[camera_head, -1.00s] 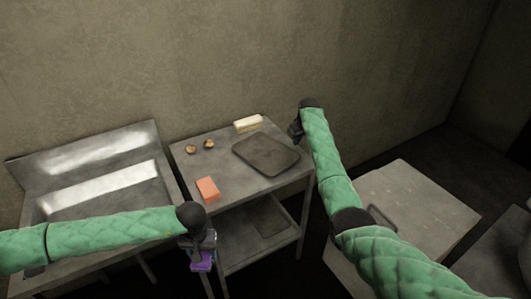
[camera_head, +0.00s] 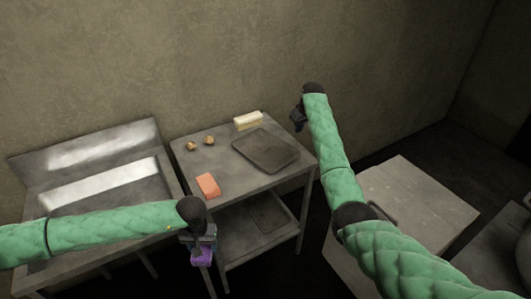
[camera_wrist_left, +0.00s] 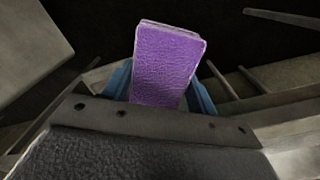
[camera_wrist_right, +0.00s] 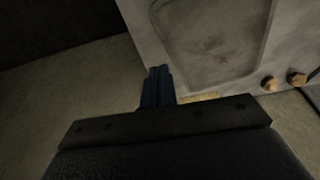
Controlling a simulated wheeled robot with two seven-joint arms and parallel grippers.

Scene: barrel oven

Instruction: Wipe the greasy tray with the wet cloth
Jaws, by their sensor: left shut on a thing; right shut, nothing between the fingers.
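The dark greasy tray (camera_head: 266,150) lies flat on the metal table, toward its back right. It also shows in the right wrist view (camera_wrist_right: 215,40). My left gripper (camera_head: 203,248) is shut on a purple cloth (camera_wrist_left: 168,65), which looks like a folded flat block. The cloth also shows low in the head view (camera_head: 202,258). The left gripper hangs in front of the table's near edge, apart from the tray. My right gripper (camera_wrist_right: 157,88) is shut and empty. In the head view it is beyond the table's back right corner (camera_head: 298,118), to the right of the tray.
On the table (camera_head: 225,165) are an orange block (camera_head: 208,185), a cream block (camera_head: 248,121) and two small brown pieces (camera_head: 209,141). A metal sink (camera_head: 105,190) stands at left. A lower shelf (camera_head: 240,235) holds a dark flat piece. A grey block (camera_head: 425,205) stands at right.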

